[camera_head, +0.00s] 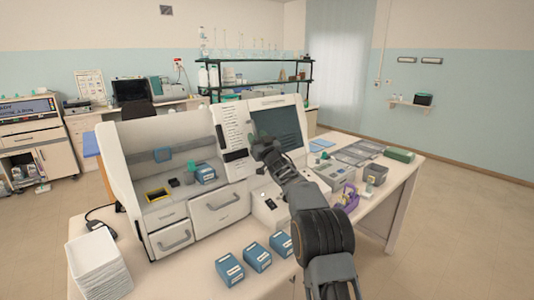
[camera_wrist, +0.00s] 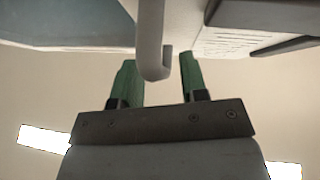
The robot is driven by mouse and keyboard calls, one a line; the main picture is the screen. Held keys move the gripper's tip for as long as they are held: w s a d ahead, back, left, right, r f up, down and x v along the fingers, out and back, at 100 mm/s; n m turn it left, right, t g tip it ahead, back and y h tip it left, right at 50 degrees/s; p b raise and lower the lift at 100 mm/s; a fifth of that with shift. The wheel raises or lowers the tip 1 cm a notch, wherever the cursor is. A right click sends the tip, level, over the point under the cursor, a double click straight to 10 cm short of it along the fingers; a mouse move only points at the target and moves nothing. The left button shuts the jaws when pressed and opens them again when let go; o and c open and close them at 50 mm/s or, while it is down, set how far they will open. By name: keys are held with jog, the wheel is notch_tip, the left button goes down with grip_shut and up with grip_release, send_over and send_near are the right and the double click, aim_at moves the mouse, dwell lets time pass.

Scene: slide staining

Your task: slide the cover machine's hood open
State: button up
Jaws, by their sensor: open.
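The cover machine (camera_head: 170,215) is the large white unit on the table in the head view. Its left bay shows its inside, and I cannot tell whether a clear hood covers it. My gripper (camera_head: 262,152) is at the machine's middle, in front of the dark screen (camera_head: 278,128). In the wrist view my gripper (camera_wrist: 157,72) is open, with one green finger on each side of a white hooked handle (camera_wrist: 152,45). The handle's end is between the fingers, and gaps show on both sides. My wrist hides the handle in the head view.
Several blue boxes (camera_head: 257,257) stand along the table's front edge. A stack of white trays (camera_head: 97,265) is at the front left. A purple item (camera_head: 346,197) and a grey bin (camera_head: 375,174) stand to the right of my arm. Two drawers are below the bay.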

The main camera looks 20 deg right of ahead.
jog(key=b+v, duration=0.5)
jog(key=v, duration=0.7)
jog(key=shift+s, duration=0.35)
jog(key=shift+d+f, duration=0.1)
jog(key=s+d+f+m+g+h, duration=0.25)
jog(key=f+g+h, duration=0.2)
jog(key=f, duration=0.35)
jog(key=s+d+f+m+g+h, duration=0.25)
jog(key=f+g+h, duration=0.2)
jog(key=f, duration=0.35)
jog(key=s+a+f+g+y, duration=0.1)
jog(key=s+a+g, duration=0.2)
jog(key=s, duration=0.7)
jog(key=s+a+f+g+y, duration=0.1)
jog(key=s+a+f+g, duration=0.1)
jog(key=s, duration=0.9)
jog(key=s+a+f+n+g, duration=0.1)
jog(key=s+a+g, duration=0.2)
jog(key=s, duration=0.8)
jog(key=shift+a+f+g+y, duration=0.2)
jog(key=shift+a+g+y, duration=0.2)
jog(key=shift+a, duration=0.75)
